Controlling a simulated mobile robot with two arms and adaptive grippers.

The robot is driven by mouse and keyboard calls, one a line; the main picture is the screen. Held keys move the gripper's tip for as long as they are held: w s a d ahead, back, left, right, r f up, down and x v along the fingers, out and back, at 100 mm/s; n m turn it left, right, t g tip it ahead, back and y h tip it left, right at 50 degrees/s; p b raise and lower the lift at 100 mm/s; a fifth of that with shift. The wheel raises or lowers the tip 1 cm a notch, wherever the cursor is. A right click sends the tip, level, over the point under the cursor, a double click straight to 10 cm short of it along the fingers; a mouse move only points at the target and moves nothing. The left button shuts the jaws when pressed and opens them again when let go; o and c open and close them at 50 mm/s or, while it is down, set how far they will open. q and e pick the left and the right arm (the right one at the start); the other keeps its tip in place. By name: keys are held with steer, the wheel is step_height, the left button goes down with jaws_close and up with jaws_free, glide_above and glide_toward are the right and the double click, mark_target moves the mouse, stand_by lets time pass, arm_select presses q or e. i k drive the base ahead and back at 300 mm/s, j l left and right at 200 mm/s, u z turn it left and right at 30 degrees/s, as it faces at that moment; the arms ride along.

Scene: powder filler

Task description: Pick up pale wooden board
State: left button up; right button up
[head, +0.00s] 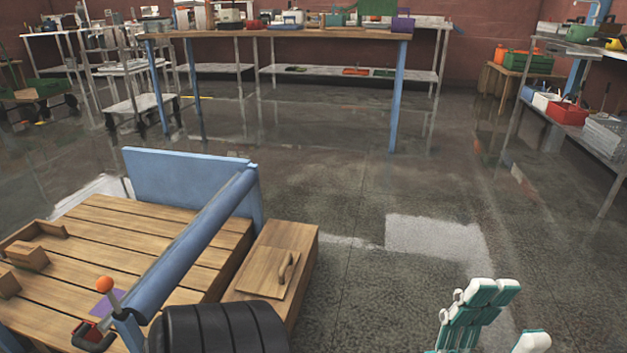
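A pale wooden board (262,268) with a small wooden handle lies flat on a wooden box (298,250), left of centre in the head view. The lower part of the gripper is cut off by the frame edge.
A slatted wooden platform (150,237) with a blue panel (185,180) and a blue bar (190,246) stands left of the box. A black ribbed round thing (218,330) is in front. Open floor lies right of the box. Workbenches stand behind.

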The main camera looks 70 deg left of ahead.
mark_target(269, 272)
steer(key=i+l+u, duration=0.1)
steer(key=i+u, duration=0.3)
steer(key=i+l+u, duration=0.2)
steer(key=i+u, duration=0.15)
steer(key=i+j+u, duration=0.1)
steer(key=u, duration=0.35)
steer(key=i+u, duration=0.4)
steer(key=i+l+u, duration=0.1)
steer(key=u, duration=0.35)
steer(key=i+l+u, duration=0.15)
steer(key=i+u, duration=0.25)
steer(key=i+l+u, duration=0.1)
steer(key=u, duration=0.35)
steer(key=i+l+u, duration=0.2)
steer(key=u, duration=0.2)
steer(key=i+l+u, duration=0.3)
steer(key=u, duration=0.15)
steer(key=i+l+u, duration=0.2)
steer(key=l+u, duration=0.2)
